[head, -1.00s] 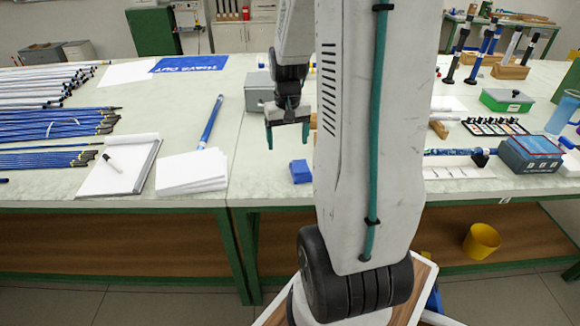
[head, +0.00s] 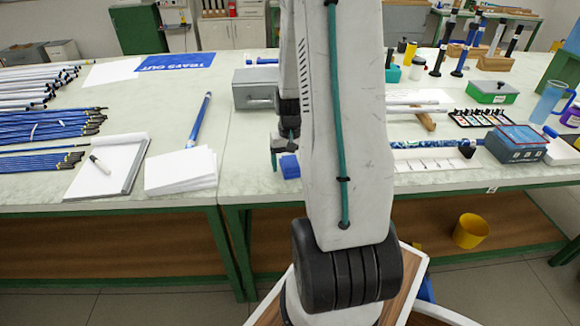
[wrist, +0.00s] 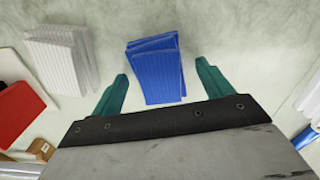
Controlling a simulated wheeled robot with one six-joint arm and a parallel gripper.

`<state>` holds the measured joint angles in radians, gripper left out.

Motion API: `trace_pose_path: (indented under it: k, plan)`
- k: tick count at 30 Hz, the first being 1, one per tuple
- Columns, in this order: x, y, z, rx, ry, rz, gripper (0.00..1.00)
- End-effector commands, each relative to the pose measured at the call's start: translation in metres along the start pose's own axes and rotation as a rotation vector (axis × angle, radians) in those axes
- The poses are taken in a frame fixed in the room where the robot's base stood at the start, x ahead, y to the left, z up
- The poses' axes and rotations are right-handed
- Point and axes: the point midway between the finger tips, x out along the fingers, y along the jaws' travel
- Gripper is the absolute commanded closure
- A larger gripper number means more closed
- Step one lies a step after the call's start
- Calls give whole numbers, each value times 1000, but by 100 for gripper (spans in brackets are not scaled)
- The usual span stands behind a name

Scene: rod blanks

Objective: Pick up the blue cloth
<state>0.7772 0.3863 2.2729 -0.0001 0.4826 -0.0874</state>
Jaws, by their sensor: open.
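The blue cloth (head: 289,166) is a small folded stack on the pale table near its front edge, partly hidden by my arm in the head view. In the wrist view the blue cloth (wrist: 156,70) lies just ahead of and between the two teal fingers. My gripper (wrist: 160,88) is open and empty, with a finger to each side of the cloth. In the head view my gripper (head: 282,150) is close by the cloth, mostly hidden behind my arm. I cannot tell its exact height above the table.
A white folded stack (wrist: 62,60) lies left of the cloth in the wrist view, with a red object (wrist: 18,112) nearby. In the head view, white papers (head: 180,172) and a blue rod (head: 199,120) lie left. A grey box (head: 254,90) stands behind.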

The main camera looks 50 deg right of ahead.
Motion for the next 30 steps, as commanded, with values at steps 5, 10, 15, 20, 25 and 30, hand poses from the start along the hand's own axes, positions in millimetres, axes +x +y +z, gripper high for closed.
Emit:
trace_pose_path:
  k: [5,10,15,20,25,30]
  plan:
    - [0,0,0,0,0,0,35]
    - [0,0,0,0,0,0,70]
    - [0,0,0,0,0,0,70]
    - [-7,0,-1,0,3,0,70]
    - [-36,0,-2,0,7,1,70]
    - [-71,0,-1,0,5,0,70]
